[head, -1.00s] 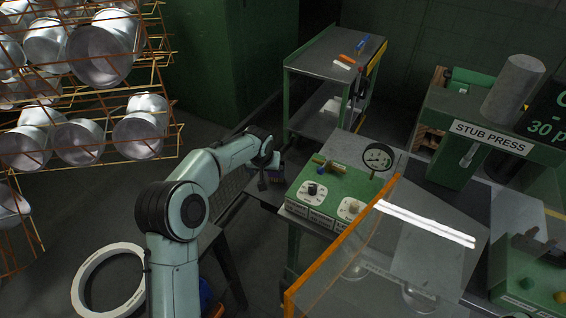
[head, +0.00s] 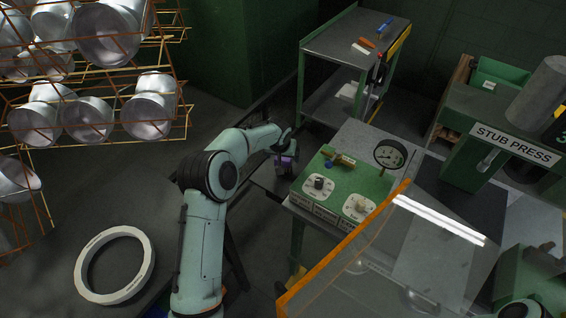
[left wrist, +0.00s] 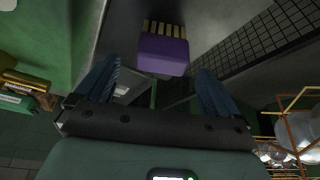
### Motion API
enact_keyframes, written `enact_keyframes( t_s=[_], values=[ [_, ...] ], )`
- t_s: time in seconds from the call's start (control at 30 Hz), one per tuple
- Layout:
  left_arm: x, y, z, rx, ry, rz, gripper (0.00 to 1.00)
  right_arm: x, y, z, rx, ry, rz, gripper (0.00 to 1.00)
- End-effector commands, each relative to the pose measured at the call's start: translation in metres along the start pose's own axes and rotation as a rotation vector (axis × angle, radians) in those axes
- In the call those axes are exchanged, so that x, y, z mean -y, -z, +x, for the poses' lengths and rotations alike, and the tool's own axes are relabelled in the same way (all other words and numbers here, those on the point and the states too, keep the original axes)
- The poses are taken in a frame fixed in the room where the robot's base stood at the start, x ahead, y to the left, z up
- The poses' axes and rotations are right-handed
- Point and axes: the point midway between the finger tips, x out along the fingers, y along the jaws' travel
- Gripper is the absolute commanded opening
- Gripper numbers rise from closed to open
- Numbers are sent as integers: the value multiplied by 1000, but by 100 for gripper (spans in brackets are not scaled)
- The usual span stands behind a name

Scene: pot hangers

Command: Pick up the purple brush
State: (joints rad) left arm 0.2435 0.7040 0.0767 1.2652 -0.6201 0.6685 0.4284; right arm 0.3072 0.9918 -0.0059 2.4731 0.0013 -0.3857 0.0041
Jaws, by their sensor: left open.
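The purple brush (head: 284,161) is in the middle of the head view, on a dark grey surface left of the green control box. In the left wrist view the purple brush (left wrist: 163,54) shows as a purple block with tan bristles pointing away from me. My left gripper (head: 287,148) is right by the brush in the head view and partly covers it. In the left wrist view my left gripper (left wrist: 158,69) is open. The brush lies ahead between its two dark fingers, and I see no finger touching it. My right gripper is out of view.
A metal cart (head: 335,42) stands behind. A wire rack of metal pots (head: 80,75) is at left.

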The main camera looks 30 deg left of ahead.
Motion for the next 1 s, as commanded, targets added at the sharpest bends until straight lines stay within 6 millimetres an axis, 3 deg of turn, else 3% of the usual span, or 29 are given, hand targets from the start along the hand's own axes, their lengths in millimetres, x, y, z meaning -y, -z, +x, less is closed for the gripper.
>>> enact_keyframes(
  t_s=[0.3, 0.57, 0.73, 0.77, 1.0],
  values=[
    [1, -5, 41, 0, -1, -1, 96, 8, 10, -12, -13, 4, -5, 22],
    [2, -7, 45, 1, -1, -1, 96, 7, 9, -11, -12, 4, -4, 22],
    [2, -7, 45, 1, 0, 0, 44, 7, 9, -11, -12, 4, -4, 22],
    [2, -7, 45, 1, 0, -1, 38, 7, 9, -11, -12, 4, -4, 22],
    [1, -6, 44, 0, -1, 0, 33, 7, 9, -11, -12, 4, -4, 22]
  ],
)
